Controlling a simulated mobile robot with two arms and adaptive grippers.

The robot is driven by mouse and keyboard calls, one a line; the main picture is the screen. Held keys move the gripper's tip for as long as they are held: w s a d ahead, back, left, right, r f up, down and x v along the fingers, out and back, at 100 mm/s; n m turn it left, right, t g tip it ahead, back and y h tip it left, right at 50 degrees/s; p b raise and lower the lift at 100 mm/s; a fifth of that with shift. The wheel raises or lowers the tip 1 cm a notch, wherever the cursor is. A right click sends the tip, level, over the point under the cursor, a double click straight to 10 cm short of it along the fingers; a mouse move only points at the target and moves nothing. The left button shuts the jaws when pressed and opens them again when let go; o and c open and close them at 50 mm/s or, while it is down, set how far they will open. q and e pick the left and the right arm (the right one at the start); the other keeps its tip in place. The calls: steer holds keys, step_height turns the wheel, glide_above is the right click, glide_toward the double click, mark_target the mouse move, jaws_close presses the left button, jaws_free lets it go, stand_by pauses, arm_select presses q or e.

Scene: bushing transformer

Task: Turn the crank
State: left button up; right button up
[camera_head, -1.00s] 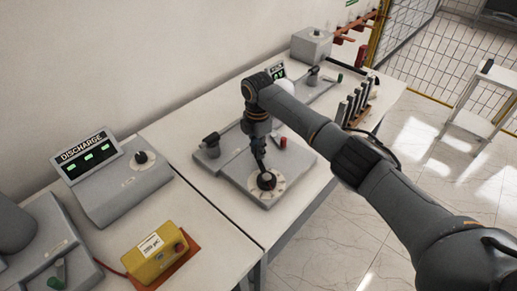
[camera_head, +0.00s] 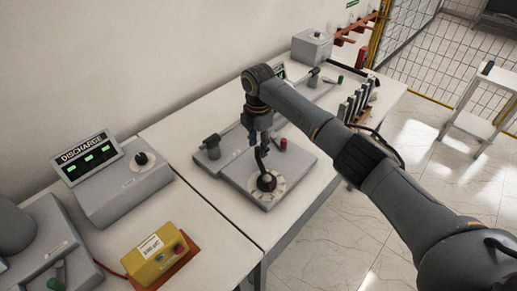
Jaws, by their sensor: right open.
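A grey device plate (camera_head: 232,180) lies on the white table in the middle of the head view. Near its front corner is a pale round dial (camera_head: 279,187) with a black knob-like part (camera_head: 266,183) at its centre. A short red-topped handle (camera_head: 283,144) stands on the plate to the right of the gripper. I cannot tell for sure which of these parts is the crank. My right gripper (camera_head: 263,166) points down just above the dial's black centre and is open. I cannot tell whether it touches it. My left gripper is not in view.
A yellow box (camera_head: 153,256) sits at the front left, near the DISCHARGE display (camera_head: 88,156) and a grey console with a black knob (camera_head: 142,158). Several upright grey pieces (camera_head: 355,105) stand behind my right arm. The floor at the right is clear near the white stool (camera_head: 475,125).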

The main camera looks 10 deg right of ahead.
step_height(320, 180, up, 10)
steer(key=shift+f, duration=0.25)
stand_by(0.4)
